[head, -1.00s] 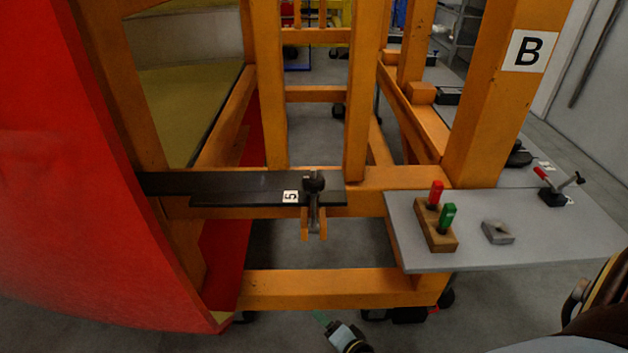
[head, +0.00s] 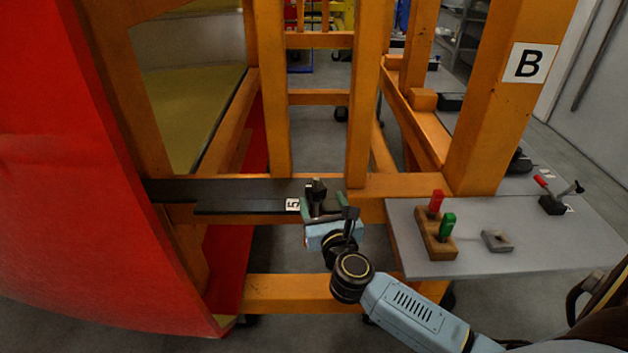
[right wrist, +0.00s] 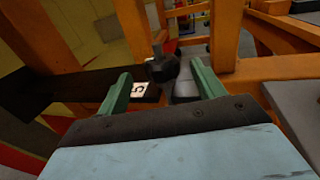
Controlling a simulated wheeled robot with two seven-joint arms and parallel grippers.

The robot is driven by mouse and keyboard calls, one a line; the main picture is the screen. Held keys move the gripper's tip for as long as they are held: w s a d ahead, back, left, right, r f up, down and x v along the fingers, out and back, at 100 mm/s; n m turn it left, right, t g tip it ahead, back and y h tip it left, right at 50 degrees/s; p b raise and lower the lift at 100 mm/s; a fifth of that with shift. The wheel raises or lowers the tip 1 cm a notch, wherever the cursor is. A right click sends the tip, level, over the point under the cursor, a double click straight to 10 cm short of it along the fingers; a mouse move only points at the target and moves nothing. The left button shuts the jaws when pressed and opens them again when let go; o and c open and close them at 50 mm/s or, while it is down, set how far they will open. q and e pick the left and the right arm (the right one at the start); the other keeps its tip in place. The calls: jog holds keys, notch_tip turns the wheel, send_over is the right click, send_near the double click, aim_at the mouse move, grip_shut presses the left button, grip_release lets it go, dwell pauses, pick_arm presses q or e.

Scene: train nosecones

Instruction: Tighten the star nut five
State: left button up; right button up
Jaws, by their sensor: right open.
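The star nut (head: 316,186) is a small black knob on the dark metal bar, right beside the white label (head: 292,204) marked 5. In the right wrist view the star nut (right wrist: 162,68) sits on its bolt between and just beyond my fingertips, and the label (right wrist: 139,90) shows left of it. My right gripper (head: 329,205) is open around the near side of the nut, with a green finger on either side. The green fingers (right wrist: 160,80) also show in the right wrist view, apart from the nut. The clamp below the nut is mostly hidden by my gripper. My left gripper is out of view.
The dark bar (head: 240,195) lies along the orange wooden frame (head: 300,290). A grey shelf (head: 400,240) at the right holds a wooden block (head: 436,243) with red and green pegs, a grey metal piece (head: 497,241) and a toggle clamp (head: 552,203). A red panel (head: 80,180) stands at left.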

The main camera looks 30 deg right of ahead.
aim_at(317, 189)
jog(key=x, duration=0.8)
jog(key=shift+w+d, duration=0.1)
jog(key=shift+w, duration=0.2)
jog(key=shift+c, duration=0.5)
jog(key=c, duration=0.9)
